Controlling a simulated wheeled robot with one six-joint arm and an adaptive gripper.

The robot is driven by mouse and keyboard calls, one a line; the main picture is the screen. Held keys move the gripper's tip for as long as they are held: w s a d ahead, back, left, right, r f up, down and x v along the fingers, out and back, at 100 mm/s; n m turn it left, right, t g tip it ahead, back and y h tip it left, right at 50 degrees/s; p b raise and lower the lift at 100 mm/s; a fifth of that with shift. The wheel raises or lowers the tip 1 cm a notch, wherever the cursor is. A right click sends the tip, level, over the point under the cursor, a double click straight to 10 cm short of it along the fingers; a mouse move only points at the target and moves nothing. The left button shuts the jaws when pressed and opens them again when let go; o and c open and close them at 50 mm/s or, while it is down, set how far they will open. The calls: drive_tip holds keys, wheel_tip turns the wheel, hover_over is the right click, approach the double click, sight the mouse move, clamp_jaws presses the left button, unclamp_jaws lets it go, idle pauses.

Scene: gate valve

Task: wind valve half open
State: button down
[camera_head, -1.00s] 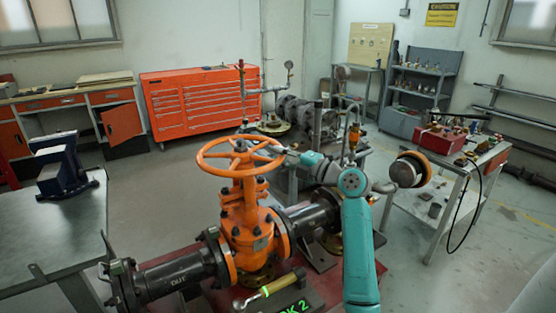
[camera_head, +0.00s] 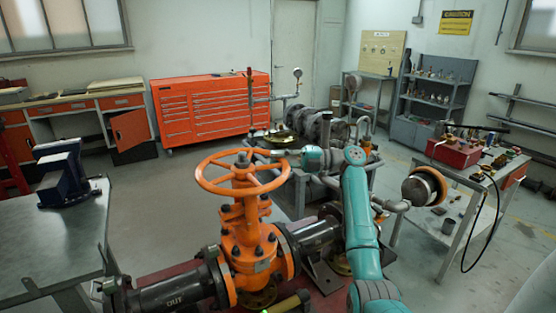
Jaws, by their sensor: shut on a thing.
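The gate valve (camera_head: 247,237) is orange, with a round handwheel (camera_head: 205,184) on its upright stem, left of the middle of the head view. My teal arm rises from the lower right and bends left towards the wheel. My gripper (camera_head: 264,153) is small and grey in this view, at the far right part of the rim. It is shut on the handwheel rim. The fingertips are too small to make out clearly. The exact stem height is hard to read.
A black pipe (camera_head: 170,291) runs through the valve along the floor stand. A steel table with a blue vise (camera_head: 62,176) stands left. A trolley (camera_head: 447,222) stands right.

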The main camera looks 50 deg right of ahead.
drive_tip(key=shift+w+g, duration=0.25)
drive_tip(key=shift+g, duration=0.05)
drive_tip(key=c, duration=1.1)
unclamp_jaws()
drive_tip(key=shift+o, duration=0.2)
drive_tip(key=v, duration=1.2)
drive_tip(key=shift+f, duration=0.2)
